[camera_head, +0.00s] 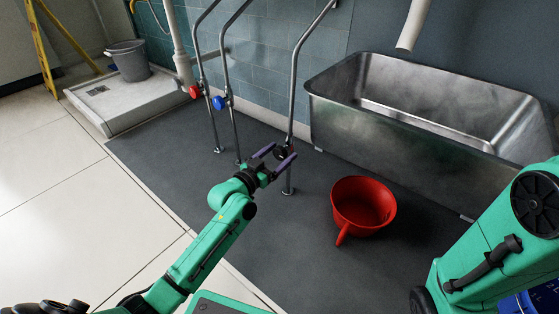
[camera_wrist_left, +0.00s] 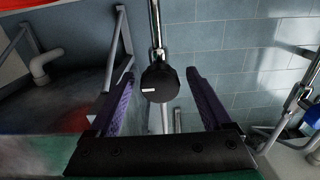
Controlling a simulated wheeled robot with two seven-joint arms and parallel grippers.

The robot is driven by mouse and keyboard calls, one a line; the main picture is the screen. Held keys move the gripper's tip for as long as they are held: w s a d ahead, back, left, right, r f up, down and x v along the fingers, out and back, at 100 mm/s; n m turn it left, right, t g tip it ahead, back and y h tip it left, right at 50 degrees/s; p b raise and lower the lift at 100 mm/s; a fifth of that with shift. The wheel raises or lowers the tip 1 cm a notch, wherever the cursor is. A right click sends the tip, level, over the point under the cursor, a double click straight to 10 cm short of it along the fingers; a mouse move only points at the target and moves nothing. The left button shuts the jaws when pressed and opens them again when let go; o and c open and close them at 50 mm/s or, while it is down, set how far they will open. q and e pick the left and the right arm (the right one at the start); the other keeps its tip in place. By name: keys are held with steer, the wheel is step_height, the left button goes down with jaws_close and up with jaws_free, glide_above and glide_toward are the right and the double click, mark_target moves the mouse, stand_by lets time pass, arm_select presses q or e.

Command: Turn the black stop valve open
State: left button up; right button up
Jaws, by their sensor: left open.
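The black stop valve (camera_head: 282,152) is a round dark knob on the rightmost of the upright metal pipes. In the left wrist view the black valve (camera_wrist_left: 160,86) faces me with a short white mark on its face. My left gripper (camera_head: 274,156) is open, its purple-padded fingers pointing at the valve. In the left wrist view the open left gripper (camera_wrist_left: 160,77) has one finger on each side of the knob, with a gap visible on both sides. Depth of the fingers around it is hard to tell. My right gripper is out of view.
A red valve (camera_head: 196,91) and a blue valve (camera_head: 219,103) sit on pipes to the left. A metal sink (camera_head: 400,130) stands to the right. A red bucket (camera_head: 350,222) is on the dark floor. A grey bucket (camera_head: 128,64) stands on a low basin at the back left.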

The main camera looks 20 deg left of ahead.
arm_select(q)
steer(key=shift+w, duration=0.1)
jaws_close()
